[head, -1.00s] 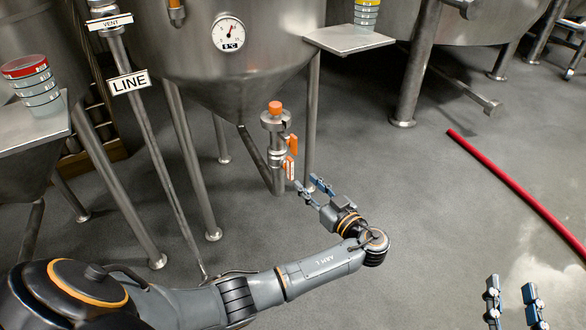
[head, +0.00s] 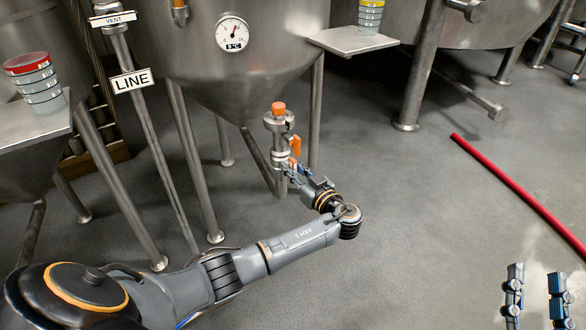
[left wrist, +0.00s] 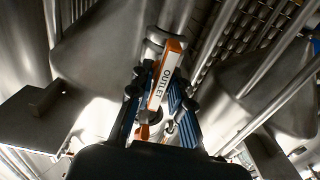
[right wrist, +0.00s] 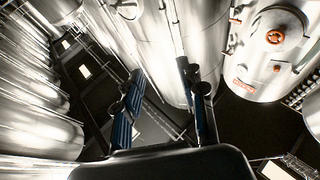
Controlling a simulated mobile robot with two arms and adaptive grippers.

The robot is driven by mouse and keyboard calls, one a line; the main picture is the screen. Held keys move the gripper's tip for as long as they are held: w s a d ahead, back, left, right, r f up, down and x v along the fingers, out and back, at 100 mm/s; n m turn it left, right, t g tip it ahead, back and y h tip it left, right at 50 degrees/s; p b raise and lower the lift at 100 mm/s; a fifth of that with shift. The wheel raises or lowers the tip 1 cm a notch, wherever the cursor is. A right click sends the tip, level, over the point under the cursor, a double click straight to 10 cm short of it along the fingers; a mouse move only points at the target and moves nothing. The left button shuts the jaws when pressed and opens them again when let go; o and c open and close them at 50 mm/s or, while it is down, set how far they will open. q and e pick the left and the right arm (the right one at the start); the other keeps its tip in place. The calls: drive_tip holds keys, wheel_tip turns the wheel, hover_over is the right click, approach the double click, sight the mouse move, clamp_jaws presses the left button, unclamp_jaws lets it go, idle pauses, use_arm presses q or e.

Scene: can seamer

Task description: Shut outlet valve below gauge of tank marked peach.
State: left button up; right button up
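The steel tank (head: 190,60) carries a round gauge (head: 233,34); no peach mark is readable. Below its cone is a valve assembly (head: 279,125) with an orange cap and an orange lever (head: 295,146). In the left wrist view, an orange handle with a white OUTLET label (left wrist: 163,78) lies between the fingers of my left gripper (left wrist: 160,112). The fingers stand apart on either side, with gaps showing. In the head view my left gripper (head: 292,172) is at the valve and hides the lower lever. My right gripper (head: 537,292) is open and empty, away from the valve.
Steel tank legs (head: 192,160) and a pipe with a LINE sign (head: 130,81) stand left of the valve. A shelf (head: 352,41) with stacked coloured tins (head: 370,16) juts out right. A red hose or bar (head: 515,195) lies on the open floor.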

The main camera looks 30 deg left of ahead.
use_arm(q)
clamp_jaws()
use_arm(e)
drive_tip(key=shift+w+f, duration=0.1)
use_arm(q)
drive_tip(key=m+p, duration=0.1)
drive_tip(key=m, duration=0.2)
drive_tip(key=shift+w, duration=0.1)
drive_tip(key=m+p, duration=0.1)
drive_tip(key=m, duration=0.2)
drive_tip(key=shift+w+d+m, duration=0.1)
drive_tip(key=shift+m, duration=1.3)
use_arm(e)
wheel_tip(320, 180, down, 10)
drive_tip(key=d+g+h, duration=0.1)
drive_tip(key=g+h, duration=0.1)
drive_tip(key=g, duration=0.4)
drive_tip(key=shift+d+f, duration=0.2)
drive_tip(key=shift+d, duration=0.1)
drive_tip(key=shift+h, duration=0.3)
